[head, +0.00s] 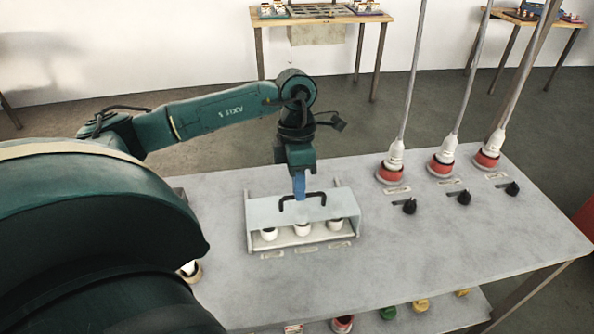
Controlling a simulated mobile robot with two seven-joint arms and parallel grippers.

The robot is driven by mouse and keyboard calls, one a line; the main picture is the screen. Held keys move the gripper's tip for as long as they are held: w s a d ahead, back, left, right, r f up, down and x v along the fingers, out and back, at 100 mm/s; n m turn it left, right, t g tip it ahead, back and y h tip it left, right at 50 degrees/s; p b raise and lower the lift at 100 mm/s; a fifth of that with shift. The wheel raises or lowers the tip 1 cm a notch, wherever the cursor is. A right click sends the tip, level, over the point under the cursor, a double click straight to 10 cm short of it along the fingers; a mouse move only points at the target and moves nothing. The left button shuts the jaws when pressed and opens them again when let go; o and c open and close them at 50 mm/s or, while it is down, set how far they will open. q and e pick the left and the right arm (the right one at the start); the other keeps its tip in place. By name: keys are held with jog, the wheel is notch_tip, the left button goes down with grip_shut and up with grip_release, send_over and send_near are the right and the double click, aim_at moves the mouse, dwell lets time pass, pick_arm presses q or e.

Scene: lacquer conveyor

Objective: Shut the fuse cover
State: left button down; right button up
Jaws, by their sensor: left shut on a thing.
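The fuse cover (262,216) is a pale grey panel with a black bar handle, set in a low frame on the grey table. White fuses (302,229) show below its front edge, so the cover is partly raised or tilted above them. My left gripper (299,195) points down at the handle (318,197) from behind and is shut on it. The fingertips partly hide the middle of the handle. My right gripper is not in view.
Red and white plugs with cables (391,172) stand at the back right of the table (400,260). Black knobs (410,206) sit in front of them. A lower shelf (440,312) holds coloured parts. The table's front right is clear.

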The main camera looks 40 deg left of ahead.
pick_arm(q)
jog(key=shift+d, duration=0.15)
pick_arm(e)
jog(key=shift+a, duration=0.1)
pick_arm(q)
jog(key=c, duration=1.5)
grip_release()
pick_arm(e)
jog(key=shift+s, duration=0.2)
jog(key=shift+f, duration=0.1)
pick_arm(q)
jog(key=shift+r, duration=0.5)
jog(key=r, duration=0.4)
jog(key=w+a+r, duration=0.1)
jog(key=r, duration=0.3)
jog(key=a+r, duration=0.1)
jog(key=r, duration=0.3)
jog(key=shift+w, duration=0.25)
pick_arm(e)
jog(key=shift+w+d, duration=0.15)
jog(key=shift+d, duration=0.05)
